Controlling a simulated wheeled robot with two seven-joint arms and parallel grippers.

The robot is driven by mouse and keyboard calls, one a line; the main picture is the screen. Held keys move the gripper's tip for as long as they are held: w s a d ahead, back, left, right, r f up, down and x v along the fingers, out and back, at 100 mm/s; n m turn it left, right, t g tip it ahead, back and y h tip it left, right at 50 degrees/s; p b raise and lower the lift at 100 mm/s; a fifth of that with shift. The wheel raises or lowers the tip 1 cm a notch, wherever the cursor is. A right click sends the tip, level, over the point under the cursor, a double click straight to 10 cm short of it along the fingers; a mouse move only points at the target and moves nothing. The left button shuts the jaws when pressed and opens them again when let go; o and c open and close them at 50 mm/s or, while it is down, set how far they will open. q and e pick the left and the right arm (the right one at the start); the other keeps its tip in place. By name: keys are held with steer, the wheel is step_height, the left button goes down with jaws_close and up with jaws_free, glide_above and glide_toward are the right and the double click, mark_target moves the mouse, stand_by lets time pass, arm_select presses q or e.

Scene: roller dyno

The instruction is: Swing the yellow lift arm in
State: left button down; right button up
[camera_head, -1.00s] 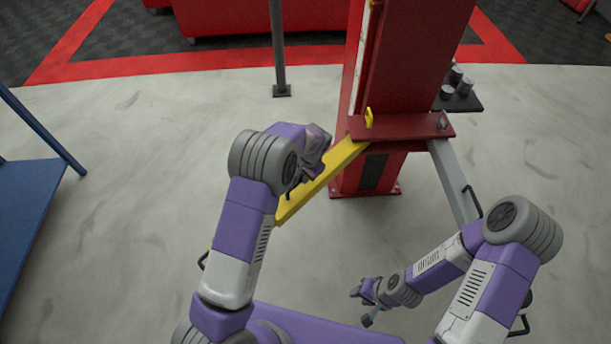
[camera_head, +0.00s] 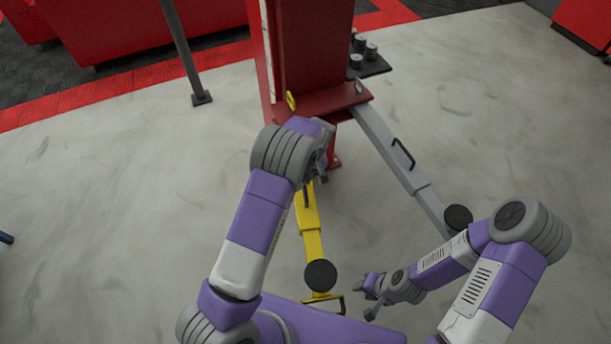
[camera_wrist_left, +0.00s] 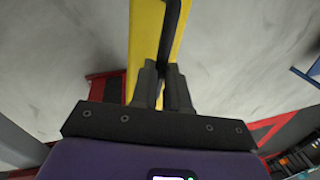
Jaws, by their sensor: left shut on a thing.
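The yellow lift arm (camera_head: 311,232) runs from the red post (camera_head: 300,45) toward the bottom of the head view. It ends in a round dark pad (camera_head: 320,275). My left gripper (camera_head: 325,170) is at the arm's upper part, partly hidden by my own wrist. The left wrist view shows its fingers (camera_wrist_left: 163,88) shut on the black handle (camera_wrist_left: 171,30) on the yellow arm (camera_wrist_left: 145,40). My right gripper (camera_head: 365,300) is open and empty, just right of the yellow arm's pad end.
A grey lift arm (camera_head: 385,145) with a black handle and round pad reaches down right from the same post. A grey pole (camera_head: 183,50) stands at left. A small shelf with dark cylinders (camera_head: 368,68) is on the post's right.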

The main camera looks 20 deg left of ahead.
arm_select(q)
steer(key=shift+d, duration=0.2)
steer(key=c, duration=1.1)
jaws_free()
steer(key=shift+w, duration=0.1)
steer(key=r, duration=0.2)
steer(key=d+r+p, duration=0.1)
steer(key=r, duration=0.4)
steer(key=shift+w+d+r+p, duration=0.15)
steer(key=shift+w+r+p, duration=0.05)
steer(key=shift+w+p, duration=0.15)
